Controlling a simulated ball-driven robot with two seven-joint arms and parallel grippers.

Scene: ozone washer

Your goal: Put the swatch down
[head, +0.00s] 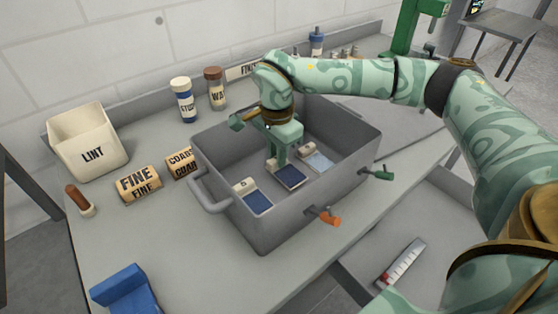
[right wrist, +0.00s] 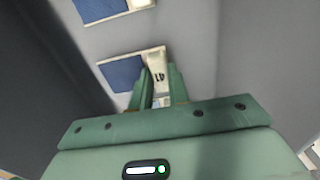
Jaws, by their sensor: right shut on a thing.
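My right gripper (head: 277,162) reaches down into the grey basin (head: 348,143), shut on the pale tab of the middle swatch. This swatch (head: 290,176) has a dark blue patch and lies at or just above the basin floor; I cannot tell if it touches. In the right wrist view, the fingers (right wrist: 161,82) stand on either side of its labelled tab, and its blue patch (right wrist: 122,73) points away to the left. A second blue swatch (head: 257,200) lies to its left. A third, paler blue swatch (head: 318,160) lies to its right. My left gripper is out of view.
Orange (head: 328,216) and green (head: 377,173) taps stick out of the basin's front. A LINT bin (head: 88,142), FINE (head: 138,184) and COARSE blocks and bottles (head: 183,100) stand behind and left. A blue object (head: 124,290) is at front left. The counter before the basin is clear.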

